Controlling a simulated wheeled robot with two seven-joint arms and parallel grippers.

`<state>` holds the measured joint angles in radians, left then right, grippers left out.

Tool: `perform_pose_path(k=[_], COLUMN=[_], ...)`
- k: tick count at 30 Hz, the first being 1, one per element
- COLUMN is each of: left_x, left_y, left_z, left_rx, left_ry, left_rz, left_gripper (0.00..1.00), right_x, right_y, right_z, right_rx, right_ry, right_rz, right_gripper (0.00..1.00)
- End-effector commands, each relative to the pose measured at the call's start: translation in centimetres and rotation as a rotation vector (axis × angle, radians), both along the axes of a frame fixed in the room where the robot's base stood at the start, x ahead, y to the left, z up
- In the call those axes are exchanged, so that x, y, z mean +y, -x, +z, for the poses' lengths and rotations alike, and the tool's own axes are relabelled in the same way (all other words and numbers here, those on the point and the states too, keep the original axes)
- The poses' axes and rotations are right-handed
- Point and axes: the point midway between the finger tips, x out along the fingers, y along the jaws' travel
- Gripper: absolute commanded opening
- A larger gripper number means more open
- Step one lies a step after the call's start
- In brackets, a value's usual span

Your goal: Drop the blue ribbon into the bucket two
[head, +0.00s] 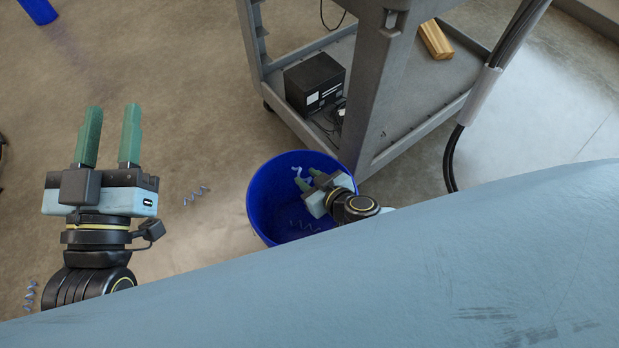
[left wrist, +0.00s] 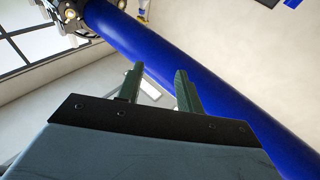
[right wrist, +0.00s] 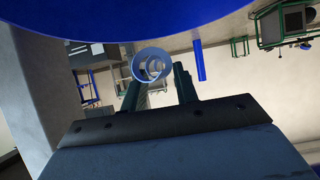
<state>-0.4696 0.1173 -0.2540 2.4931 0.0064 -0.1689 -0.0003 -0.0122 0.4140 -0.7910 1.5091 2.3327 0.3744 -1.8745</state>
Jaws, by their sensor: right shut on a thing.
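The blue ribbon (head: 299,172) is a pale blue curl at my right gripper (head: 308,183), whose fingers are shut on it. In the right wrist view the ribbon (right wrist: 152,65) shows as a round coil between the fingertips. A dark blue bucket (head: 268,212) stands on the floor, and my right gripper and the ribbon are over its opening, inside the rim outline. No number on the bucket can be read. My left gripper (head: 110,112) is open and empty, left of the bucket and apart from it.
A grey cart (head: 378,90) stands behind the bucket, with a black box (head: 314,82) and a wooden block (head: 436,40) on its lower shelf. Grey spirals (head: 196,196) lie on the floor, and another (head: 305,226) is in the bucket. A large pale blue surface fills the foreground.

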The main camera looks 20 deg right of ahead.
Motion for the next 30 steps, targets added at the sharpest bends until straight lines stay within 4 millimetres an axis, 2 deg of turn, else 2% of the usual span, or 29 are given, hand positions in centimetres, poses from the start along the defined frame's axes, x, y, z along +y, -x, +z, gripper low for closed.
perform_pose_path(k=[9, 21, 22, 27, 30], left_x=[-0.2, -0.1, -0.1, -0.1, -0.1], left_y=[1.3, 1.5, 1.5, 1.5, 1.5], left_z=[3.0, 3.5, 3.5, 3.5, 3.5], left_rx=[-0.204, -0.237, -0.236, -0.236, -0.235], left_ry=[0.066, 0.077, 0.076, 0.076, 0.076], left_rz=[-0.012, -0.013, -0.013, -0.013, -0.013], left_gripper=[0.36, 0.36, 0.36, 0.36, 0.36], right_x=[0.0, 0.0, 0.0, 0.0, 0.0], right_y=[0.0, 0.0, 0.0, 0.0, 0.0], right_z=[-0.8, -0.8, -0.8, -0.8, -0.8], right_rx=[0.0, 0.0, 0.0, 0.0, 0.0], right_ry=[0.001, 0.0, 0.0, 0.0, 0.0], right_rz=[0.0, 0.0, 0.0, 0.0, 0.0], right_gripper=[0.09, 0.09, 0.34, 0.55, 0.55])
